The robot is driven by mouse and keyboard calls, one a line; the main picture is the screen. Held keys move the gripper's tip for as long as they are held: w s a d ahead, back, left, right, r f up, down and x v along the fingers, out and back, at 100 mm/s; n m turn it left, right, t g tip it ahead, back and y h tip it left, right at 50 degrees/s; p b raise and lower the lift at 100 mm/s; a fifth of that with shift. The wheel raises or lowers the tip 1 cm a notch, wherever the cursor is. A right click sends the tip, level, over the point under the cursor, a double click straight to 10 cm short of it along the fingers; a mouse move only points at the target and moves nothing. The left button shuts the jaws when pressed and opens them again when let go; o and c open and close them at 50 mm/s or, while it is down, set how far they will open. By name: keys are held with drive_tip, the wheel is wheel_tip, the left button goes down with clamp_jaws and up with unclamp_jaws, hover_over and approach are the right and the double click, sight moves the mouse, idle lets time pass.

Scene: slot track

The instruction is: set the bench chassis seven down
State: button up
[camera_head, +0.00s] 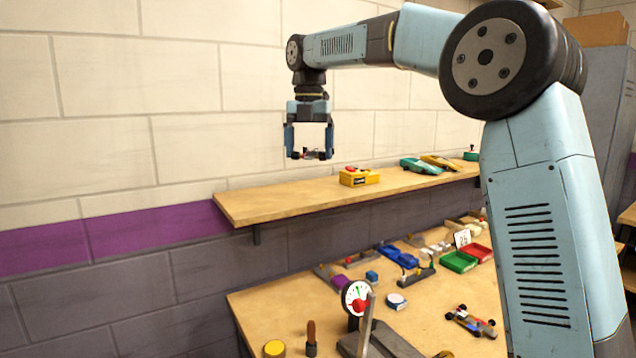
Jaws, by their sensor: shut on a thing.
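My gripper (309,154) is high up left of centre, its two blue fingers pointing down. It is shut on a small chassis (311,155), dark with a reddish part and wheels, held between the fingertips. The chassis hangs in the air, above and left of the yellow box on the shelf in the picture. It is too small to read any number on it. A second chassis (470,321), dark with blue and red parts and black wheels, lies on the bench (270,312) at the lower right.
A wall shelf (265,207) holds a yellow box (359,177), a green car body (421,166) and a yellow one (440,162). The bench below carries a dial gauge (356,298), a green tray (459,262), a red tray (477,253) and a blue car body (398,256).

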drive_tip(key=w+a+f, duration=0.1)
drive_tip(key=w+f, duration=0.1)
drive_tip(key=w, duration=0.1)
drive_tip(key=w+a+f, duration=0.2)
drive_tip(key=w+f, duration=0.1)
drive_tip(key=w, duration=0.1)
drive_tip(key=w+a+f, duration=0.1)
drive_tip(key=w+f, duration=0.2)
drive_tip(key=shift+w+a+f, duration=0.1)
drive_tip(key=shift+w+a, duration=0.05)
drive_tip(key=shift+w, duration=0.1)
drive_tip(key=shift+w+a+f, duration=0.1)
drive_tip(key=shift+w+f, duration=0.15)
drive_tip(key=shift+f, duration=0.15)
drive_tip(key=shift+w+f, duration=0.1)
drive_tip(key=shift+f, duration=1.5)
drive_tip(key=o, duration=0.9)
drive_tip(key=shift+f, duration=0.1)
